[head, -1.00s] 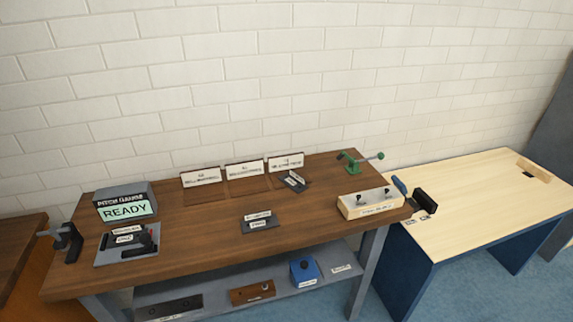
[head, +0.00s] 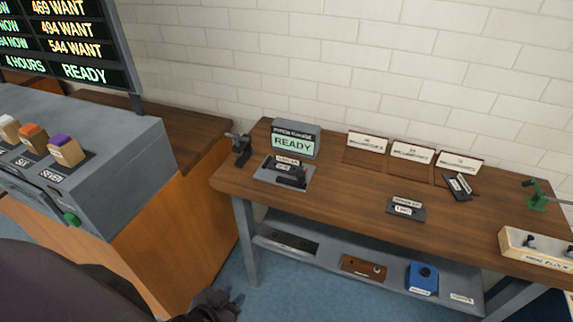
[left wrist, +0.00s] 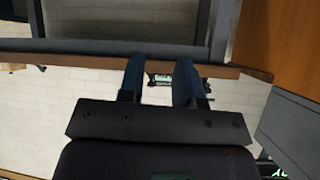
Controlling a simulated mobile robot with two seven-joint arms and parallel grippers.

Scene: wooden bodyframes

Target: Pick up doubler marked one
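A small dark plate with white labels (head: 405,208) lies at the front middle of the brown bench. A second dark labelled piece (head: 458,187) lies farther right, before the name cards. Their print is too small for me to tell which is the doubler marked one. My left gripper (head: 218,305) is low at the bottom of the head view, in front of and below the bench, apart from both pieces. In the left wrist view, its two fingers (left wrist: 160,72) stand apart with nothing held between them. My right gripper is not in view.
The brown bench (head: 340,205) carries a READY pitch gauge (head: 296,140), a dark fixture (head: 284,174), a green lever tool (head: 537,195) and a pale block (head: 535,248). Its lower shelf holds a blue box (head: 422,279). A grey console (head: 110,150) stands left.

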